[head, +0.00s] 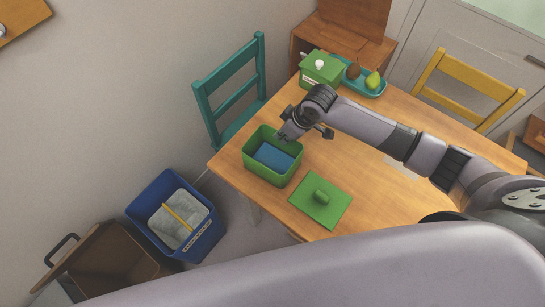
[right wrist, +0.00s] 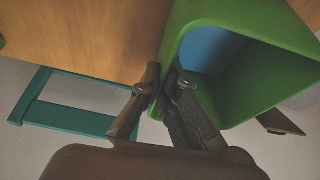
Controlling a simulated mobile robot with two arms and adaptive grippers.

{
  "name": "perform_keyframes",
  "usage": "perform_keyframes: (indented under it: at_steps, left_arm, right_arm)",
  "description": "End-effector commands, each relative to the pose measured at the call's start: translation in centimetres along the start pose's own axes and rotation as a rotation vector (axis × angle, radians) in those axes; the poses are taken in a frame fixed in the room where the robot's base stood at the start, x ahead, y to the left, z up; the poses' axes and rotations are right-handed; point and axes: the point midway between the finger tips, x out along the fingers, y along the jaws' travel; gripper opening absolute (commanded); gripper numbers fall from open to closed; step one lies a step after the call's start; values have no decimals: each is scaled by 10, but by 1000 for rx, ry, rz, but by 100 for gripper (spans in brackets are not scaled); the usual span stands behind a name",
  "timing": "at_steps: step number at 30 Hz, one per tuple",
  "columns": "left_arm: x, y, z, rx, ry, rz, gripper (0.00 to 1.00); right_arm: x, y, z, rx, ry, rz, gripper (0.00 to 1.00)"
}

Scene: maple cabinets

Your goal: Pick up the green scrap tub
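The green scrap tub (head: 268,177) is an open green box on the wooden table, near its left corner, with something blue (head: 273,157) inside. My right gripper (head: 284,134) is at the tub's back rim. In the right wrist view, the tub (right wrist: 262,110) fills the upper right. The fingers of my right gripper (right wrist: 166,70) are close together with the tub's wall between them, one finger outside and one inside. They look shut on the wall. The tub appears to stand on the table. My left gripper is not in view.
A flat green lid (head: 305,208) with a handle lies beside the tub. A lidded green box (head: 321,82) and a teal tray (head: 380,92) with fruit stand at the back. A teal chair (head: 228,80) and blue bin (head: 205,246) are left of the table (head: 375,205).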

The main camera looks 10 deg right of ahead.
Motion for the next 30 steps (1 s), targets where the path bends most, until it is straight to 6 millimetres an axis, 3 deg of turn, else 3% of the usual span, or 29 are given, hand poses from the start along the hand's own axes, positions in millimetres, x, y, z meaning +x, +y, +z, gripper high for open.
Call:
perform_keyframes:
  at_steps: [30]
  left_arm:
    - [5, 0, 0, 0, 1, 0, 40]
  right_arm:
    - [-7, 1, -4, 0, 4, 2, 0]
